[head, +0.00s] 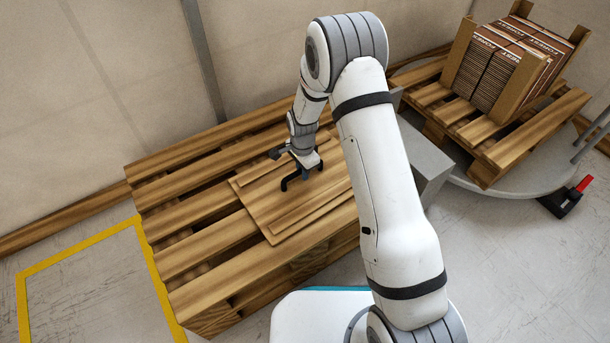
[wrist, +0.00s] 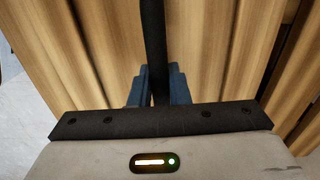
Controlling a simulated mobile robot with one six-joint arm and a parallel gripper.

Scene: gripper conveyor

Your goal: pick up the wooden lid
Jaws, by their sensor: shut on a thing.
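The wooden lid (head: 262,205) is a flat brown board with raised strips, lying over the slatted pallet (head: 178,223) in the head view. I cannot tell whether it touches the slats. A black handle (head: 289,182) stands on its middle. My gripper (head: 305,173) points down over the lid and is shut on this handle. In the wrist view, the blue fingers of my gripper (wrist: 158,88) close on the black handle bar (wrist: 152,35), with wooden boards below. My arm hides the right part of the lid and pallet in the head view.
At the upper right, a second pallet (head: 497,142) carries bundled flat cardboard (head: 497,75) on a round grey platform (head: 508,198). A grey block (head: 428,163) stands behind my arm. Yellow floor tape (head: 80,244) frames clear floor at the left. A wall closes off the back.

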